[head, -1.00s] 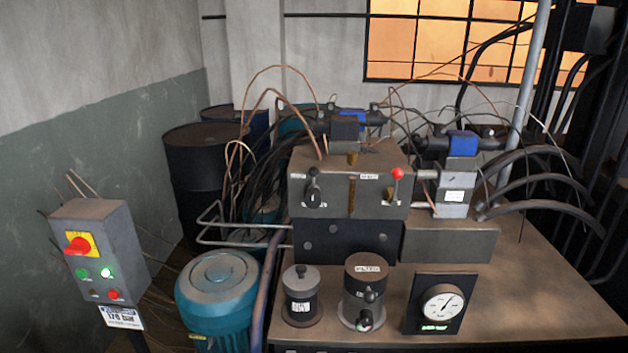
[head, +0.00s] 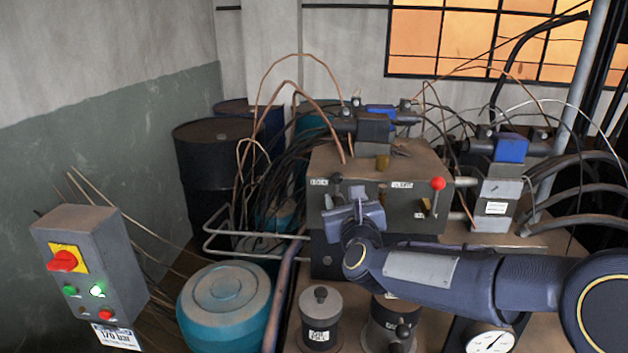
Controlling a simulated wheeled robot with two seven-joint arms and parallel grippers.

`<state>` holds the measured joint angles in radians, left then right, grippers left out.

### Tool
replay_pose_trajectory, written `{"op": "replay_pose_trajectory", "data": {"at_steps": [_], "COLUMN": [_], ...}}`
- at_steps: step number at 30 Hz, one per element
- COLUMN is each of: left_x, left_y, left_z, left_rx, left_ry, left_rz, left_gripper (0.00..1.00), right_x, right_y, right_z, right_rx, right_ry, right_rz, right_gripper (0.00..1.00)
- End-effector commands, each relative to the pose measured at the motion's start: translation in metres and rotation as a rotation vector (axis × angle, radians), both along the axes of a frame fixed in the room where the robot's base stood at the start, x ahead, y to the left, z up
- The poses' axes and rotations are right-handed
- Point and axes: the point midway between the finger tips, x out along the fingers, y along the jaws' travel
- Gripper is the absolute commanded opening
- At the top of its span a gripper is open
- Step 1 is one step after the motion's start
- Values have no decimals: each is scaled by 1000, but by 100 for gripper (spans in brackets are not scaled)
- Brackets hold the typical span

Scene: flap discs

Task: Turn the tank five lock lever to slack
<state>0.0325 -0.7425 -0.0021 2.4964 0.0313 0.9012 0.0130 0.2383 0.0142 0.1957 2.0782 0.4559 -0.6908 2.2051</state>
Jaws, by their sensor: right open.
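The grey valve block (head: 409,211) stands on the bench with two levers on its front face. A dark-knobbed lever (head: 337,179) is at the left, beside a small white label too small to read surely. A red-ball lever (head: 438,184) is at the right, its ball up. I cannot tell which is tank five's lock lever. My right gripper (head: 353,205) is open in front of the block's left part, just below the dark knob. It hides the lower part of that lever; I cannot tell whether they touch. My left gripper is out of view.
Hoses and copper pipes crowd around the block.

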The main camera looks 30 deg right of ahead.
Motion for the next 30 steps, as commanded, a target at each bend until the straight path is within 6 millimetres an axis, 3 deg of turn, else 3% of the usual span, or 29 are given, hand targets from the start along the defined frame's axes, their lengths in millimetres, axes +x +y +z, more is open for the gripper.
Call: {"op": "replay_pose_trajectory", "data": {"at_steps": [15, 27, 30], "left_x": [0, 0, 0], "left_y": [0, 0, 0], "left_z": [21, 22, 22], "left_rx": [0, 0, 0], "left_ry": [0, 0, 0], "left_rz": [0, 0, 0], "left_gripper": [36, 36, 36], "right_x": [64, 73, 73], "right_y": [-25, -28, -28], "right_z": [2, 1, 1], "right_rx": [16, 13, 13], "right_ry": [-11, -11, -11], "right_rz": [-8, -7, -7], "right_gripper": [50, 50, 37]}}
